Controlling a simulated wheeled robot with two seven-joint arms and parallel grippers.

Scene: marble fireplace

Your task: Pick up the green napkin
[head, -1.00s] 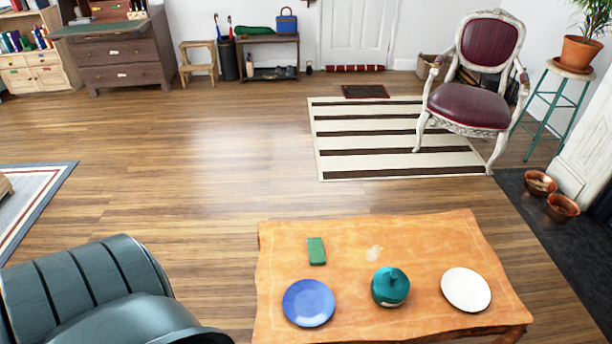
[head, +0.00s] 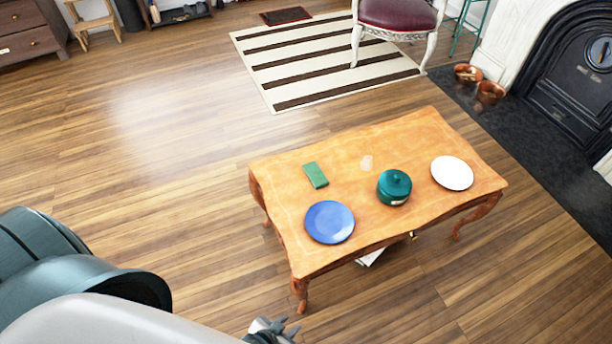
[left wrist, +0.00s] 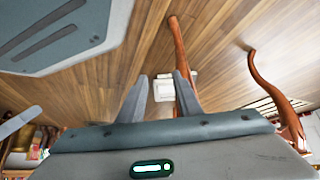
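The green napkin (head: 315,175) lies flat and folded on the far left part of the wooden coffee table (head: 400,134), behind the blue plate (head: 329,222). My left gripper (head: 276,327) is at the bottom edge of the head view, nearer than the table and apart from the napkin. In the left wrist view my left gripper (left wrist: 160,92) shows two separated fingers with nothing between them. The napkin does not show in that view. My right gripper is in neither current view.
Floor left of the table is clear.

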